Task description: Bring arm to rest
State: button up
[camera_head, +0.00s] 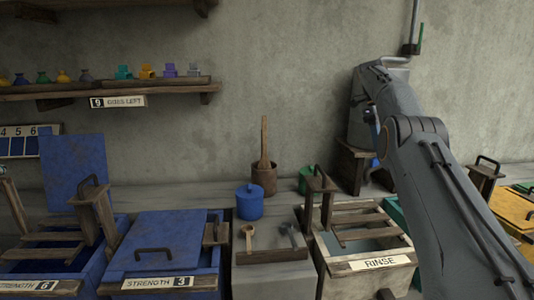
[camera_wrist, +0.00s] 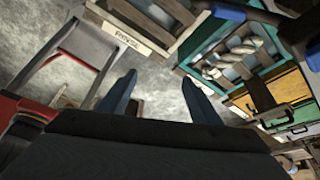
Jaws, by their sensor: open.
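My grey arm rises at the right of the head view and bends back toward the wall. In the head view its end is mostly hidden behind the arm links. In the wrist view my gripper (camera_wrist: 160,98) shows two dark blue-grey fingers standing well apart, with nothing between them. Grey floor or ground shows beyond the fingers. The gripper is clear of the rinse box (camera_wrist: 127,35), which stands beyond the fingers at the top of the wrist view.
The rinse box (camera_head: 372,264) stands beside my arm. Blue boxes (camera_head: 175,240) stand at the left, one with its lid raised. A blue pot (camera_head: 249,204) and a brown mortar (camera_head: 264,178) stand on the counter. A shelf (camera_head: 110,90) with small bottles hangs above.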

jog(key=s+a+f+n+t+y, duration=0.1)
jog(key=s+a+f+n, duration=0.3)
jog(key=s+a+n, duration=0.4)
jog(key=s+a+f+n+t, duration=0.1)
jog(key=s+a+f+n, duration=0.4)
jog(key=n, duration=0.5)
jog(key=s+a+f+n, duration=0.2)
jog(key=s+n, duration=0.1)
jog(key=s, duration=0.6)
jog(key=s+a+f+n+t+y, duration=0.1)
jog(key=s+a+f+n, duration=0.1)
jog(key=s, duration=0.7)
jog(key=s+a+f+n, duration=0.3)
jog(key=s+n, duration=0.3)
jog(key=s, duration=0.3)
jog(key=shift+s+f+t, duration=0.25)
jog(key=shift+f+t, duration=0.15)
jog(key=shift+f, duration=0.15)
